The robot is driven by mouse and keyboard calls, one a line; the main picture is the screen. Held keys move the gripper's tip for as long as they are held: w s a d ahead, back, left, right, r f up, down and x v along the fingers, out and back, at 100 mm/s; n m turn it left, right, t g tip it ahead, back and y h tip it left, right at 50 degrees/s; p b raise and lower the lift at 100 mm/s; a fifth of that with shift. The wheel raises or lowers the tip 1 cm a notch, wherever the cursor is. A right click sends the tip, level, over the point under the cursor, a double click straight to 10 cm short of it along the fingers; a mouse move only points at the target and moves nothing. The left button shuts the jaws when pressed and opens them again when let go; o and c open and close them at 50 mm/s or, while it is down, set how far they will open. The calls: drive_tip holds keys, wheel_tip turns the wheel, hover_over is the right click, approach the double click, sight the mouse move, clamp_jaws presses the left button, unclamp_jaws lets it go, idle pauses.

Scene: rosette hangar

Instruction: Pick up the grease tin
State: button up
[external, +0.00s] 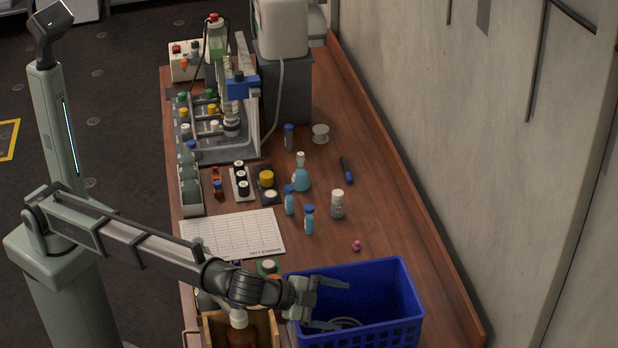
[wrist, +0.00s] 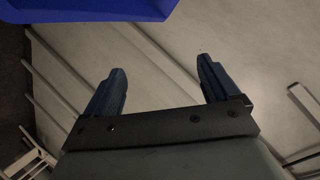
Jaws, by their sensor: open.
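No object is clearly marked as the grease tin, and I cannot tell which one it is. A short, round, pale grey-white item (external: 320,134), like a low tin or spool, stands toward the back right of the bench. A green round item with a pale top (external: 268,267) sits partly behind my arm at the front. My gripper (external: 338,304) is open and empty over the blue basket, its fingers pointing right. In the wrist view my gripper (wrist: 160,78) shows spread fingers with nothing between them.
The blue basket (external: 398,282) stands at the front right; its edge shows in the wrist view (wrist: 90,10). A wooden box (external: 210,325) is beside it. A rack (external: 215,150) and paper sheet (external: 235,234) are left. The wall bounds the right.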

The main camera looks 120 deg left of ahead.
drive_tip(key=s+a+f+m+g+h, duration=0.1)
drive_tip(key=s+a+m+g+h, duration=0.25)
drive_tip(key=a, duration=0.75)
drive_tip(key=s+a+f+m+h, duration=0.2)
drive_tip(key=s+a+m, duration=0.2)
drive_tip(key=s+a, duration=0.55)
drive_tip(key=s+d+f+m+g+h, duration=0.3)
drive_tip(key=s+d+f+m+g, duration=0.3)
drive_tip(key=s+f+m, duration=0.45)
drive_tip(key=f, duration=0.7)
drive_tip(key=shift+s+d+f, duration=0.15)
drive_tip(key=shift+s+d, duration=0.1)
drive_tip(key=shift+s, duration=0.15)
drive_tip(key=shift+d+f, duration=0.15)
drive_tip(key=shift+f, duration=2.5)
drive_tip(key=shift+c, duration=0.4)
drive_tip(key=c, duration=1.1)
